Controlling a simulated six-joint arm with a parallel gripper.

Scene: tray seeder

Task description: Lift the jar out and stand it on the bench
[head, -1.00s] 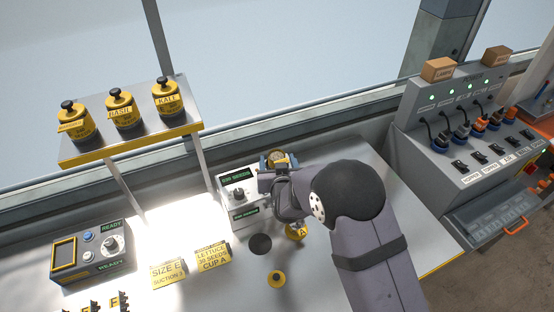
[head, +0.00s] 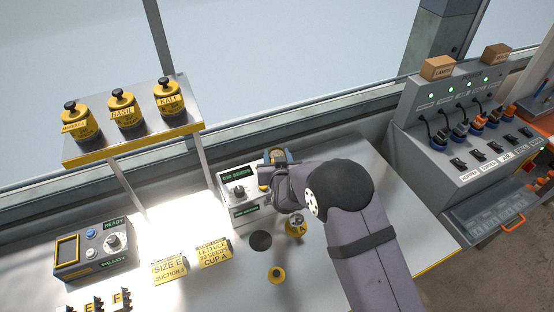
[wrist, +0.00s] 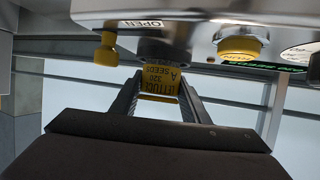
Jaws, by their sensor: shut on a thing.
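A jar (wrist: 160,84) with a yellow label reading lettuce, seeds and A shows in the wrist view, between the two dark fingers. My gripper (wrist: 160,78) is shut on it. In the head view my gripper (head: 270,177) is beside the right side of the small grey seeder box (head: 247,213). My wrist hides most of the jar there.
A yellow cup marked A (head: 296,230), a dark disc (head: 260,241) and a yellow-ringed piece (head: 277,276) lie close in front. Yellow label cards (head: 214,255) stand left. A shelf (head: 140,143) holds three yellow jars. A switch panel (head: 470,120) stands right.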

